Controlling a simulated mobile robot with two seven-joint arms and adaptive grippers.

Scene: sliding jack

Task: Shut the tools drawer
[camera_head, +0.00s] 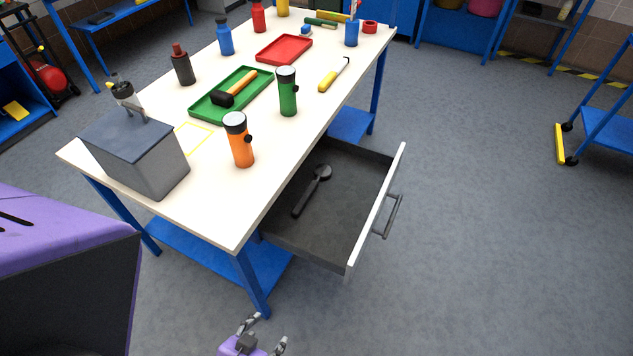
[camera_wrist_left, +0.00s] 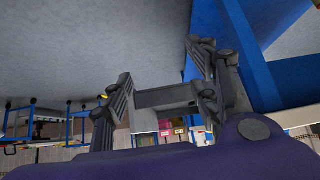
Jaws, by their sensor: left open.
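The tools drawer (camera_head: 325,207) stands pulled far out from the right side of the white-topped workbench. Its white front panel (camera_head: 374,213) carries a grey bar handle (camera_head: 392,215) on the outer face. A black tool with a round head (camera_head: 311,190) lies inside the drawer. My left gripper (camera_head: 263,334) is low at the bottom edge of the head view, in front of the bench and apart from the drawer. Its dark fingers (camera_wrist_left: 160,105) are open and empty in the left wrist view. My right gripper is not in view.
The workbench (camera_head: 200,216) holds a grey lidded box (camera_head: 135,152), an orange flashlight (camera_head: 239,140), a green flashlight (camera_head: 287,92), and green and red trays. A blue bench leg (camera_head: 252,283) stands near my left gripper. The floor right of the drawer is clear.

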